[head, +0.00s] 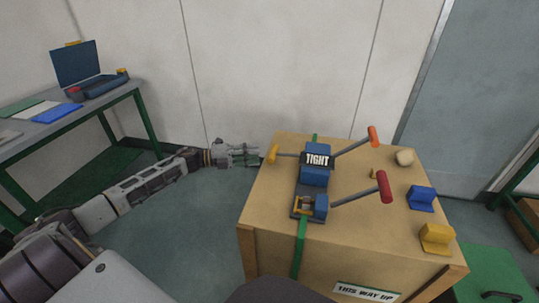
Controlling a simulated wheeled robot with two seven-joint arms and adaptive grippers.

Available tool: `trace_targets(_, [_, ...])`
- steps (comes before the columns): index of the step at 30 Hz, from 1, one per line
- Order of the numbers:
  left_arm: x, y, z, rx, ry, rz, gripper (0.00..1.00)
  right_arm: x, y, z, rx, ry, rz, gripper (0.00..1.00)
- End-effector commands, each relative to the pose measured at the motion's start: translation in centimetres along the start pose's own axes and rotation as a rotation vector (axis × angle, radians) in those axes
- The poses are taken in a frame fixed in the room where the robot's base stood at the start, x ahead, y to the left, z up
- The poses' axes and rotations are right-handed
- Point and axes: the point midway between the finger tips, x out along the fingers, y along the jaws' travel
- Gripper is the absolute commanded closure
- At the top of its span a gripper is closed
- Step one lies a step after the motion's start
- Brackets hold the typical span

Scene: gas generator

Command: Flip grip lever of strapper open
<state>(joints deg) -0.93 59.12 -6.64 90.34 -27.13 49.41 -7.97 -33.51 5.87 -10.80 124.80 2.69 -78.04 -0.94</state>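The blue strapper (315,176) sits on top of a wooden crate, with a dark "TIGHT" plate on it. A green strap (301,248) runs under it and down the crate's front. A short lever with a yellow-orange grip (272,154) sticks out left. A lever with an orange grip (374,137) points up right, and one with a red grip (384,187) points right from the front part. The view does not label which is the grip lever. My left gripper (256,156) looks open and empty, just left of the yellow-orange grip. My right gripper is out of view.
The crate (275,196) also bears a pale round lump (404,157), a blue block (421,198) and a yellow block (437,238) at its right. A table (97,110) with an open blue case (78,66) stands at the left. Floor between is clear.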

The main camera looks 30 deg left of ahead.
Motion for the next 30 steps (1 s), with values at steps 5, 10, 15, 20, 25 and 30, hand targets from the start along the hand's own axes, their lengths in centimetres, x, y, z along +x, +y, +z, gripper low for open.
trace_targets(5, [1.4, 0.0, 0.0, 0.000, 0.000, -0.002, 0.68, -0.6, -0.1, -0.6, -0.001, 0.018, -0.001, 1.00])
trace_targets(10, [2.6, 0.0, 0.0, 0.000, 0.000, -0.002, 0.68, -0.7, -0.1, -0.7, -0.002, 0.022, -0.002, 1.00])
trace_targets(15, [3.9, -0.1, 0.0, 0.001, 0.001, -0.002, 0.68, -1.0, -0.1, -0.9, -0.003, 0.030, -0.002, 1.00])
trace_targets(20, [5.1, -0.1, 0.0, 0.000, 0.000, -0.002, 0.68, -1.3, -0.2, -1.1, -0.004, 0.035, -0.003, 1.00])
trace_targets(25, [6.0, -0.1, 0.0, 0.001, -0.001, -0.001, 0.68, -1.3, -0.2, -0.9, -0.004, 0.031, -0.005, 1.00])
trace_targets(30, [6.4, 0.0, 0.0, 0.000, 0.000, -0.001, 0.68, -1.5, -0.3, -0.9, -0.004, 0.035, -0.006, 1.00])
